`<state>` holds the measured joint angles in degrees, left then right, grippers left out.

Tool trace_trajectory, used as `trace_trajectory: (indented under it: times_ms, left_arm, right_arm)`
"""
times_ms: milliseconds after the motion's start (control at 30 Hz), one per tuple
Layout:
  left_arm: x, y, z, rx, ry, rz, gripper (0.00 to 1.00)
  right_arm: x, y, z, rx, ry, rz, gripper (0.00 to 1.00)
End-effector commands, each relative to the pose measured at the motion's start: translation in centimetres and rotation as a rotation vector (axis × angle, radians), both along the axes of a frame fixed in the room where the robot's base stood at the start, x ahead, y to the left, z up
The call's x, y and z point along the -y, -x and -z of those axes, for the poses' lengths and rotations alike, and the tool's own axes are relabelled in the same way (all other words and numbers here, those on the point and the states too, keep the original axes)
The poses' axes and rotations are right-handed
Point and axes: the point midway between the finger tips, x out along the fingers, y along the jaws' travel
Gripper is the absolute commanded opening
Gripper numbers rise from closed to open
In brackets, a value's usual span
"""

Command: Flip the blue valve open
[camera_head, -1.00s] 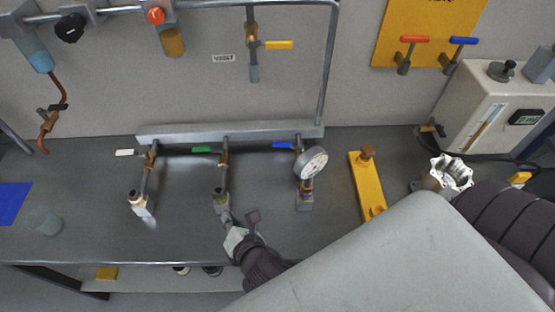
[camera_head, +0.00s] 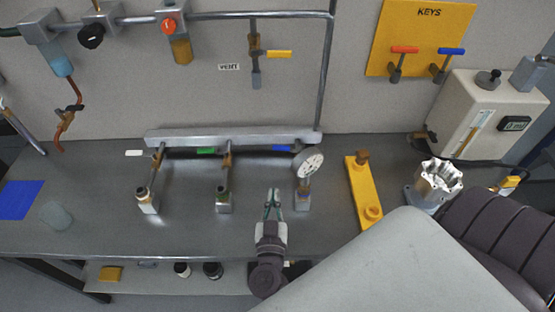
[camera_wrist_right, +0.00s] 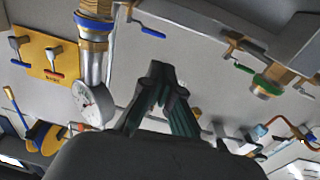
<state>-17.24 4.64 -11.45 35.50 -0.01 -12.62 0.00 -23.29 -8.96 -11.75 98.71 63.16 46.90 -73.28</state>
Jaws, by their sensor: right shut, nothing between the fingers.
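The blue valve handle (camera_head: 283,148) sticks out to the left, crosswise to its upright pipe, just under the grey manifold bar. The round gauge (camera_head: 308,163) is on the same pipe. The handle also shows at the top of the right wrist view (camera_wrist_right: 148,30), beyond the fingertips. My right gripper (camera_head: 273,192) is in front of the handle and below it in the picture, between the green-handled pipe and the gauge pipe. Its fingers are shut, empty and apart from the handle; they also show in the right wrist view (camera_wrist_right: 164,70). My left gripper is not in view.
A green handle (camera_head: 206,150) and a white handle (camera_head: 134,153) are on pipes to the left. A yellow fixture (camera_head: 364,190) and a metal housing (camera_head: 438,180) stand to the right. A yellow board (camera_head: 420,25) carries red and blue handles. The front left bench is mostly clear.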

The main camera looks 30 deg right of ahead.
Motion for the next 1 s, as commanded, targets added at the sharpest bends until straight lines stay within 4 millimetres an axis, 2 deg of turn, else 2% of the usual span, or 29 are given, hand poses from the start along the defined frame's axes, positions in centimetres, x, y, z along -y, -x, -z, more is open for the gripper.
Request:
trace_trajectory:
  times_ms: [100, 367, 567, 1000]
  left_arm:
    - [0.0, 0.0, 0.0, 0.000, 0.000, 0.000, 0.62]
    - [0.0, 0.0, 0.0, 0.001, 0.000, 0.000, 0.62]
    - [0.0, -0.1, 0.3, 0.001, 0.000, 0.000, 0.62]
    - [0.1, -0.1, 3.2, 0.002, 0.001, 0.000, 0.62]
  right_arm:
    - [0.7, 0.4, 0.5, 0.001, -0.037, 0.038, 0.00]
    - [0.8, 0.5, 0.6, 0.000, -0.040, 0.041, 0.00]
    - [1.3, -0.3, 0.7, 0.003, -0.038, 0.041, 0.00]
    - [6.6, -7.3, 0.8, 0.005, -0.037, 0.040, 0.00]
